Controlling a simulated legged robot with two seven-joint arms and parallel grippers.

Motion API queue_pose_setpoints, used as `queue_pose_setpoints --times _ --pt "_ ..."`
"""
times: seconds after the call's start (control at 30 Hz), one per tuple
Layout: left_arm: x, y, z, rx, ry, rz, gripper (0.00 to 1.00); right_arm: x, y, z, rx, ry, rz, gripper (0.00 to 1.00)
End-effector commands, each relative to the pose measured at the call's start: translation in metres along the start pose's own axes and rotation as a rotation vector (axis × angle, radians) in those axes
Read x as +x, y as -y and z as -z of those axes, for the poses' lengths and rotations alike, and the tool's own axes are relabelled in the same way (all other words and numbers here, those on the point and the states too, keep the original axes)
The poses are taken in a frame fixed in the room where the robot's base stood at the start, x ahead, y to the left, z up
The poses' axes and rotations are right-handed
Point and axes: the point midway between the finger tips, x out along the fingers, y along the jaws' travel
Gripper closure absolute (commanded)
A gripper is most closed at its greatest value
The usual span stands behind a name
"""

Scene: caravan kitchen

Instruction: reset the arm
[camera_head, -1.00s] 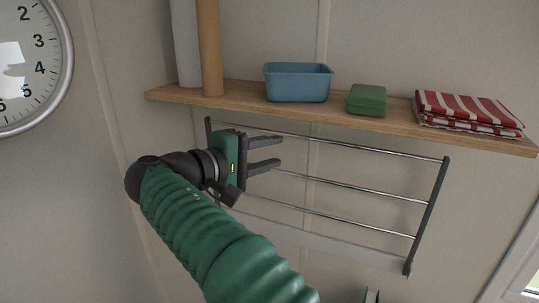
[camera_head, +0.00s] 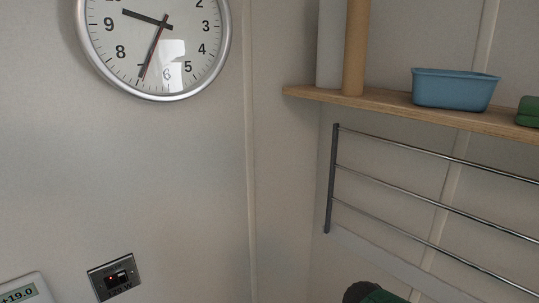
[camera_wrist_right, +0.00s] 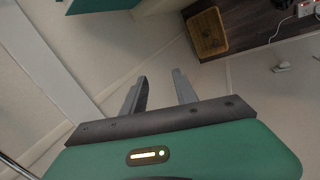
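My right gripper (camera_wrist_right: 160,78) shows in the right wrist view with its two grey fingers spread apart and nothing between them. Its green housing with a small lit strip fills the bottom of that view. In the head view only a dark and green piece of one of my arms (camera_head: 368,293) shows at the bottom edge, below the rail rack. No gripper is visible in the head view, and my left gripper appears in neither view.
A wooden shelf (camera_head: 392,102) holds a blue tub (camera_head: 455,89) and a green box (camera_head: 530,111). A metal rail rack (camera_head: 440,208) hangs below. A clock (camera_head: 154,44) and a switch plate (camera_head: 115,276) are on the left wall. The wrist view shows a brown wooden item (camera_wrist_right: 207,33).

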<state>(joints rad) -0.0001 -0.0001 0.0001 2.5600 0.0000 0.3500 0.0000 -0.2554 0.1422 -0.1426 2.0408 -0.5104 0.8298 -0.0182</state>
Motion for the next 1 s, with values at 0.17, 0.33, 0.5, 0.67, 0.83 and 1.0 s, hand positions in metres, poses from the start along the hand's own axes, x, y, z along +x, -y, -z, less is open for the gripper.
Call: queue_pose_setpoints --times 0.17,0.33,0.5,0.67,0.83,1.0 --pt "0.033 0.000 -0.008 0.000 0.000 0.000 0.46 0.065 0.091 -0.052 0.243 -0.050 0.246 0.65" --pt "0.045 0.000 -0.011 0.000 0.000 0.000 0.46 0.088 0.135 -0.084 0.457 -0.076 0.347 0.65" --pt "0.044 0.000 -0.010 0.000 0.000 0.000 0.46 0.090 0.141 -0.089 0.502 -0.081 0.359 0.65" --pt "0.044 0.000 -0.010 0.000 0.000 0.000 0.46 0.090 0.140 -0.089 0.500 -0.081 0.359 0.65" --pt "0.044 0.000 -0.010 0.000 0.000 0.000 0.46 0.090 0.140 -0.089 0.500 -0.081 0.359 0.65" --pt "0.044 0.000 -0.010 0.000 0.000 0.000 0.46 0.090 0.140 -0.089 0.500 -0.081 0.359 0.65"
